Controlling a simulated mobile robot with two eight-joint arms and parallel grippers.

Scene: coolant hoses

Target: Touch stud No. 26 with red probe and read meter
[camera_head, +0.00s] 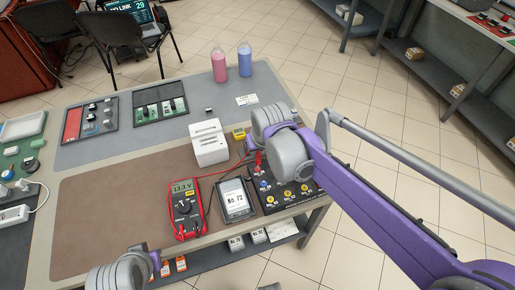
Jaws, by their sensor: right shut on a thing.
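The red multimeter (186,208) lies on the brown mat and its display reads about 13.3 V. The black stud board (296,203) with several yellow-ringed studs lies at the table's front right; stud numbers are too small to read. My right gripper (257,155) is over the board's back left part, shut on the red probe (258,163). The arm partly hides the board, and I cannot tell whether the tip touches a stud. My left gripper (154,262) is at the bottom edge, its fingers unclear.
A white box (208,142) and a small yellow device (239,134) stand behind the meter. Pink (219,66) and blue (245,60) bottles stand at the back. Two component trays lie at the back left. A red lead runs near the grey unit. The brown mat's left part is clear.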

